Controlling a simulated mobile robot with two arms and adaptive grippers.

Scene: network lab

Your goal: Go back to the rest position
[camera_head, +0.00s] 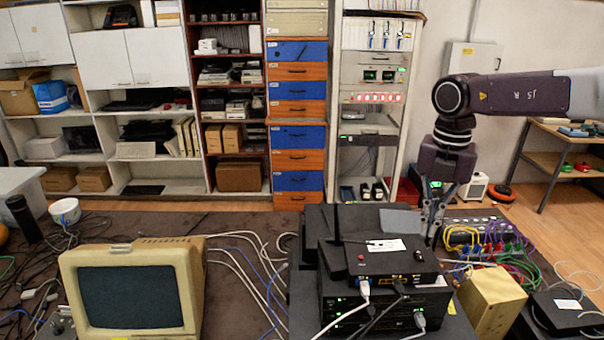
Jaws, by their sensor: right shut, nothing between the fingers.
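My right gripper (432,222) hangs from the right arm with its fingers pointing down. It is shut and empty, just right of the black router (385,258) on top of the stacked network devices (385,305). I cannot tell whether the fingertips touch anything there. The router has a white label, an upright antenna and cables plugged into its front. My left gripper is not in view.
A beige monitor (130,295) stands on the table at left, with loose cables around it. A patch panel (475,235) with coloured cables and a beige box (491,302) lie right of the stack. Shelves and a rack (372,110) stand behind.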

